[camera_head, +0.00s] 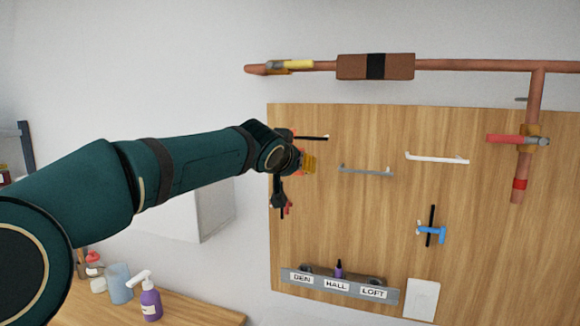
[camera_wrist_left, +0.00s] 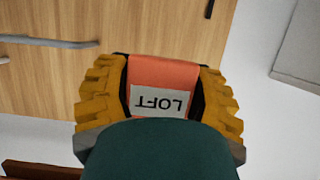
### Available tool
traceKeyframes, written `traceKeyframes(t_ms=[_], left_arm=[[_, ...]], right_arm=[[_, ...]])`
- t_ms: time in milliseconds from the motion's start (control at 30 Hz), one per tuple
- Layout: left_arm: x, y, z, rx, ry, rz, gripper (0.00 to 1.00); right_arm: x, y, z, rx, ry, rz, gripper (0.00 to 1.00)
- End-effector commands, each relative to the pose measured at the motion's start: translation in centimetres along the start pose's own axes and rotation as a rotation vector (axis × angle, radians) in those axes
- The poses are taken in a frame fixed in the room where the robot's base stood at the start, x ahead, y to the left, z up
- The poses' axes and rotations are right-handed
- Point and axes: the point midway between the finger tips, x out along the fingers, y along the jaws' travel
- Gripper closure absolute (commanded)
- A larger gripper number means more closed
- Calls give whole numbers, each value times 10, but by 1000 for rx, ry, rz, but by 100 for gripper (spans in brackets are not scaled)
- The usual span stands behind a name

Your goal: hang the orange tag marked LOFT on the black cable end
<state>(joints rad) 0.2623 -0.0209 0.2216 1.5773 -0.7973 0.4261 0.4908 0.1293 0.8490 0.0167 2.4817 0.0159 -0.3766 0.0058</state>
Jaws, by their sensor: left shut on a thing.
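The orange tag (camera_wrist_left: 165,72) shows in the wrist view, with a white label reading LOFT upside down. My left gripper (camera_head: 308,163) is shut on it, with yellow ribbed fingers on both sides. In the head view the gripper is in front of the upper left of the wooden board, and the tag cannot be made out clearly there. The black cable end (camera_head: 314,137) sticks out to the right just above the gripper; its left part is close to or behind the gripper. My right gripper is not in view.
A grey cable (camera_head: 366,171) and a white cable (camera_head: 437,159) are on the wooden board (camera_head: 390,125). A blue-handled valve (camera_head: 432,231) is lower right. A grey rack (camera_head: 340,288) reads DEN, HALL, LOFT. Copper pipe (camera_head: 470,65) runs above. A purple pump bottle (camera_head: 151,304) stands lower left.

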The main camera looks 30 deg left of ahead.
Motion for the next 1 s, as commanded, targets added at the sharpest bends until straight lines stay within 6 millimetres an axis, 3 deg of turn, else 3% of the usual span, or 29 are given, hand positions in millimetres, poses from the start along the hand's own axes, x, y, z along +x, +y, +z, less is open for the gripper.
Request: traceKeyframes(t_ms=[600,1000], left_arm=[[41,0,-17,0,0,0,78],[53,0,-22,1,1,0,78]], right_arm=[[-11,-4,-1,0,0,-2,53],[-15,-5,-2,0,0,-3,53]])
